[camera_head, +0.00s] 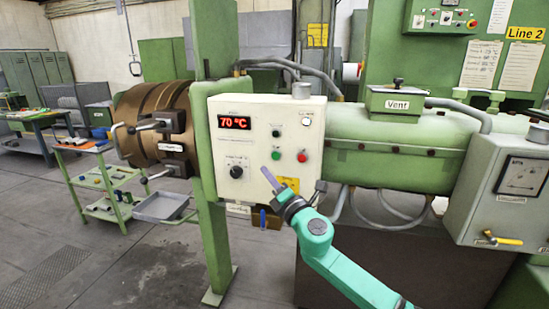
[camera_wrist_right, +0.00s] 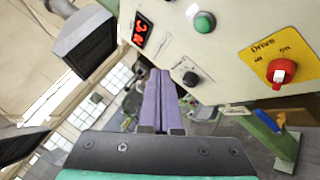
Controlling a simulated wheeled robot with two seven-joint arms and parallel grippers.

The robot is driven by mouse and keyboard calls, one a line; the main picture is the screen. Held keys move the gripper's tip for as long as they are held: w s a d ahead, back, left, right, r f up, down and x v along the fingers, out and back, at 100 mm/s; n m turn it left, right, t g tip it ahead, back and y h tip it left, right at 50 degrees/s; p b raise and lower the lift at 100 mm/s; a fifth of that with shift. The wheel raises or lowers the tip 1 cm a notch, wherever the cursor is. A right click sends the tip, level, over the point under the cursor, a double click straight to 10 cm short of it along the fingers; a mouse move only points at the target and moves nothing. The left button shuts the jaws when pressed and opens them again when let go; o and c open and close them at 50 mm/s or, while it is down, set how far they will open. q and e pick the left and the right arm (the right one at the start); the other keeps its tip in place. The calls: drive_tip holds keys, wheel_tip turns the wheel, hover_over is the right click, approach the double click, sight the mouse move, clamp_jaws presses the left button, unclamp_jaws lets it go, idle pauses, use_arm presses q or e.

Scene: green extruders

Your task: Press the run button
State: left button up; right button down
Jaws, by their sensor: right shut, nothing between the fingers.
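The white control box (camera_head: 258,105) stands in front of me with a red display (camera_head: 235,122) reading 70 °C. A green button (camera_head: 277,156) and a red button (camera_head: 301,156) sit side by side on its face, below smaller buttons. I cannot read which is labelled run. My right gripper (camera_head: 265,171), with purple fingers, is shut and empty, its tips appearing just below and left of the green button. In the right wrist view its fingers (camera_wrist_right: 159,75) point past a black knob (camera_wrist_right: 190,79); a green button (camera_wrist_right: 204,22) is above. My left gripper is not in view.
A black knob (camera_head: 236,171) is at the box's lower left. A red switch (camera_wrist_right: 281,70) on a yellow Drive plate (camera_wrist_right: 262,48) shows in the right wrist view. A green post (camera_head: 215,240) stands below the box. A trolley (camera_head: 105,205) is at left.

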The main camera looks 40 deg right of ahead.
sight(276, 156)
drive_tip(key=shift+w+d+b, duration=0.65)
drive_tip(key=shift+w+d, duration=0.15)
drive_tip(key=shift+d, duration=0.35)
drive_tip(key=shift+w+d+b, duration=0.6)
drive_tip(key=shift+w+d, duration=0.2)
drive_tip(key=shift+d, duration=0.4)
drive_tip(key=shift+w+d+b, duration=0.65)
drive_tip(key=shift+w+d, duration=0.15)
drive_tip(key=shift+d, duration=0.35)
drive_tip(key=shift+w+d, duration=0.25)
drive_tip(key=shift+d, duration=0.1)
drive_tip(key=shift+w+d+b, duration=0.2)
drive_tip(key=shift+d+b, duration=0.1)
drive_tip(key=shift+b, duration=0.1)
drive_tip(key=shift+a, duration=0.1)
drive_tip(key=shift+s+a+p, duration=0.3)
drive_tip(key=shift+a+p, duration=0.05)
drive_tip(key=shift+s+a, duration=0.2)
